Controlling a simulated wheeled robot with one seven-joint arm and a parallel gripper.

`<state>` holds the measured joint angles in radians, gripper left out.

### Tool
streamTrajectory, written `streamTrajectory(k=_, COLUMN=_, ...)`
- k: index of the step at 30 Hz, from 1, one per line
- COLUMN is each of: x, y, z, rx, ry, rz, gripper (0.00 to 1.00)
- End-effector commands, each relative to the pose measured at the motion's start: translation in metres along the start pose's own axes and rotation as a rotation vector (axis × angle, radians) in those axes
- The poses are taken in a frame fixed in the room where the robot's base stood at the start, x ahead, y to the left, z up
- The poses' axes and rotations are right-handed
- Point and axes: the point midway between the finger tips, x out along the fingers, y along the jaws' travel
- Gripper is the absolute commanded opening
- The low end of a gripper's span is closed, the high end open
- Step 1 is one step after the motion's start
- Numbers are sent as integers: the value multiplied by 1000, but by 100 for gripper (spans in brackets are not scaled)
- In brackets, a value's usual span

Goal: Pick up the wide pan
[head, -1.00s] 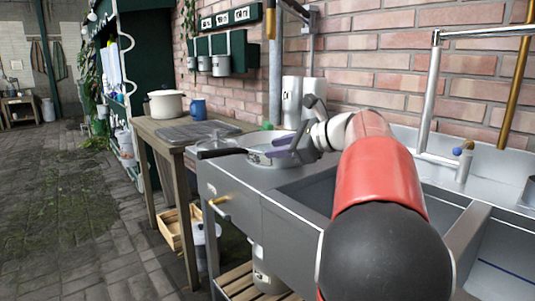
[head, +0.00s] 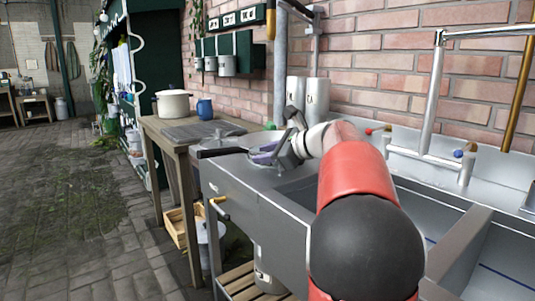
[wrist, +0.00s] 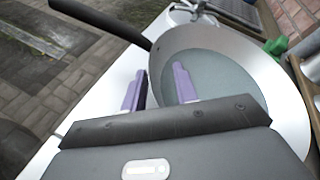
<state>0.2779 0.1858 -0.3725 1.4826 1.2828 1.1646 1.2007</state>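The wide pan (wrist: 240,75) is a silver pan with a grey-blue inside and a black handle (wrist: 100,18) that points up and left in the wrist view. It sits on the light metal counter left of the sink, and my arm hides part of it in the head view (head: 258,157). My gripper (wrist: 158,78) has two purple fingers, set apart with a gap. The left finger is over the counter outside the pan; the right finger is over the pan's inside. The near rim runs between them. I cannot tell whether either finger touches it.
A wooden table (head: 150,123) at the left holds a cream pot (head: 173,103), a blue mug (head: 205,109) and a dark rack (head: 203,131). White canisters (head: 317,98) stand by the brick wall behind. A green object (wrist: 276,45) lies just beyond the pan.

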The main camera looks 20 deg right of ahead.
Motion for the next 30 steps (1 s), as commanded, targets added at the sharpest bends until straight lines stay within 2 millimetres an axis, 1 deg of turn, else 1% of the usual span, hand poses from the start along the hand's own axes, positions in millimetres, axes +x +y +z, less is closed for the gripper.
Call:
streamTrajectory(k=3, x=-1, y=0, z=0, rx=0, ry=0, rz=0, gripper=29)
streamTrajectory(k=4, x=-1, y=0, z=0, rx=0, ry=0, rz=0, gripper=27)
streamTrajectory(k=10, x=-1, y=0, z=0, rx=0, ry=0, rz=0, gripper=1)
streamTrajectory(k=30, x=0, y=1, z=-2, rx=2, ry=2, rz=2, gripper=0)
